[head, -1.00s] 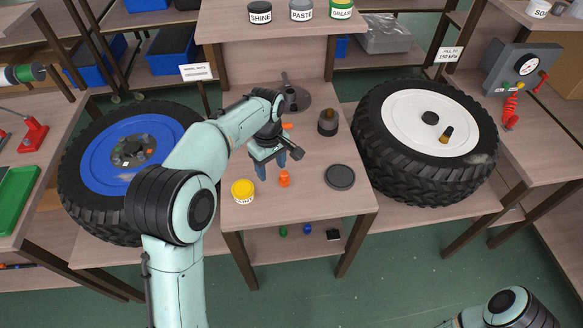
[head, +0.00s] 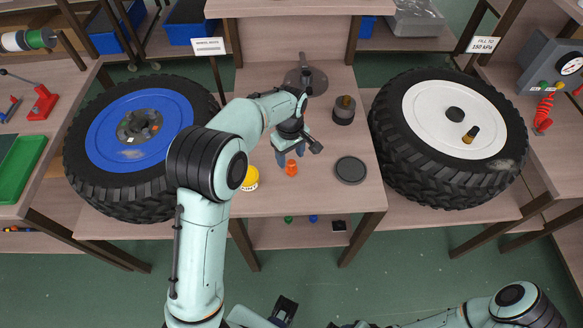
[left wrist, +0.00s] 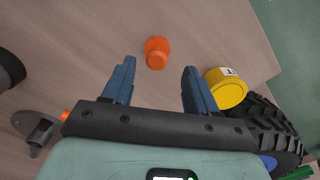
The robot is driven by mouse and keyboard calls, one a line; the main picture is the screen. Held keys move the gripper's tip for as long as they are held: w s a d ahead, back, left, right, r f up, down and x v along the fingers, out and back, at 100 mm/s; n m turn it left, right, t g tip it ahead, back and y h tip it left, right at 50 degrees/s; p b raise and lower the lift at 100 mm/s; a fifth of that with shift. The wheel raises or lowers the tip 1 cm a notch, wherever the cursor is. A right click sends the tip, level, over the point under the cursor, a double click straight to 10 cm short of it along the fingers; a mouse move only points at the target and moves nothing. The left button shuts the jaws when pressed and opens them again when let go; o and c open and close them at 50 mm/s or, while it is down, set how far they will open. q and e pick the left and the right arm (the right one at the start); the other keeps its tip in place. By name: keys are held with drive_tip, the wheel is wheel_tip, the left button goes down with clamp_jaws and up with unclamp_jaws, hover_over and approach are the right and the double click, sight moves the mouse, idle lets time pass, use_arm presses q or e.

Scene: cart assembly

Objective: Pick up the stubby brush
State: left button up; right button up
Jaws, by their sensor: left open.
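A short orange piece with a wider knobbed end (head: 291,169) stands on the middle table. It also shows in the left wrist view (left wrist: 156,52), just beyond and between the fingertips. No bristles show on it, so I cannot tell if it is the stubby brush. My left gripper (head: 290,155) is open and empty, its blue fingers pointing down close to the orange piece. Another small orange bit (left wrist: 65,116) is mostly hidden behind the gripper. Dark parts at the bottom edge of the head view may be my right gripper; its jaws are not clear.
A yellow tub (head: 250,179) stands left of the orange piece, a black round lid (head: 351,170) to its right. A dark pot with a brown top (head: 344,109) is further back. A blue-rimmed wheel (head: 115,150) and a white-rimmed wheel (head: 440,120) flank the table.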

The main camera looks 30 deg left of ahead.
sight(292, 162)
use_arm(q)
drive_tip(key=f, duration=0.5)
drive_tip(key=shift+w+d, duration=0.1)
drive_tip(key=shift+w, duration=0.1)
use_arm(e)
drive_tip(key=shift+f, duration=0.1)
use_arm(q)
drive_tip(key=shift+r, duration=0.1)
clamp_jaws()
wheel_tip(292, 162, up, 20)
drive_tip(key=p, duration=0.2)
use_arm(e)
drive_tip(key=r, duration=0.1)
drive_tip(key=w+r, duration=0.1)
drive_tip(key=r, duration=0.1)
drive_tip(key=shift+w, duration=0.3)
use_arm(q)
drive_tip(key=c, duration=1)
unclamp_jaws()
